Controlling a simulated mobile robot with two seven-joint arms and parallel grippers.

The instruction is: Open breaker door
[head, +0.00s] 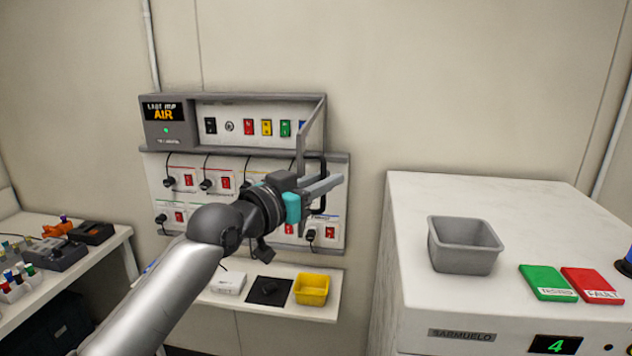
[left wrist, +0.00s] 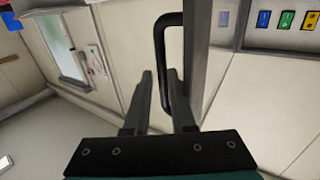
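The breaker box (head: 166,131) is on the wall, with a row of coloured switches visible inside. Its grey-framed door (head: 313,128) stands swung outward at the right side, seen nearly edge-on. The door's black handle (head: 323,163) is beside my left gripper (head: 328,186). In the left wrist view, the handle (left wrist: 160,45) runs between the two fingertips of my left gripper (left wrist: 160,75), with the door edge (left wrist: 195,60) just to its right. The fingers are apart, and I see no clear grip on the bar. My right gripper is out of view.
Below the box is a socket panel (head: 338,158) with plugs and red switches. A shelf (head: 322,312) under it holds a yellow bin (head: 311,288). A white cabinet (head: 400,260) with a grey bin (head: 465,246) stands right. A cluttered bench (head: 98,247) is left.

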